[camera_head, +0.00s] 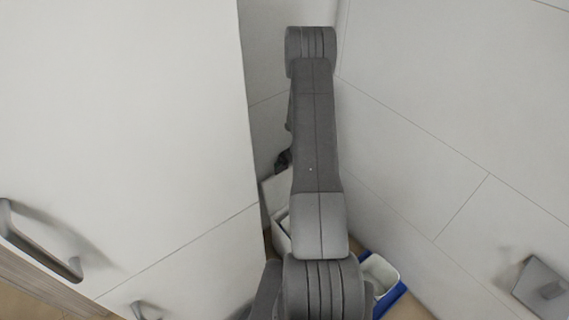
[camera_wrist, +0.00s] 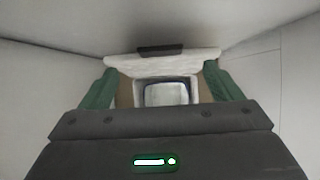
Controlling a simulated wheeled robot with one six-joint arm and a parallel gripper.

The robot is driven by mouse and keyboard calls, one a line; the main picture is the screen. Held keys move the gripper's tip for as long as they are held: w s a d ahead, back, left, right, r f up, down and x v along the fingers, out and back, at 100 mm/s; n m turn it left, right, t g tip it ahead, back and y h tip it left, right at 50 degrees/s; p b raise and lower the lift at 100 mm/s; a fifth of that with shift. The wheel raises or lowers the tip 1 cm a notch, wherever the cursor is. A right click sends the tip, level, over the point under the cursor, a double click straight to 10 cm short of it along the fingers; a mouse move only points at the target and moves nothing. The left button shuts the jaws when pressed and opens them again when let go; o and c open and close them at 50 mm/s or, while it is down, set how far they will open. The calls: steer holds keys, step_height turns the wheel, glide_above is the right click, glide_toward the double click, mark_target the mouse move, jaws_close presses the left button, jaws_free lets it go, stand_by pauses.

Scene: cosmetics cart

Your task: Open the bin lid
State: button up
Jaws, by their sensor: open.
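The bin shows in the wrist view as a box with an opening (camera_wrist: 136,90), and a pale container with a dark rim (camera_wrist: 166,94) is visible inside. A pale slab with a dark strip on its upper edge, which looks like the bin lid (camera_wrist: 120,66), stands along the far side of the opening. My gripper (camera_wrist: 160,72) is open, its green fingers apart to the left and right of the bin; I cannot tell whether they touch it. In the head view, part of a white bin (camera_head: 279,232) shows left of my arm, which hides the rest.
A white cabinet front (camera_head: 130,110) with handles stands close on the left. A pale panelled wall (camera_head: 440,130) rises on the right. A small white container with a blue edge (camera_head: 381,271) sits low, right of my arm. The gap between cabinet and wall is narrow.

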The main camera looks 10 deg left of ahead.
steer(key=v, duration=0.4)
steer(key=shift+s+d+r, duration=0.15)
steer(key=shift+r, duration=0.15)
steer(key=shift+f, duration=0.15)
steer(key=x, duration=1.3)
steer(key=shift+w+f, duration=0.2)
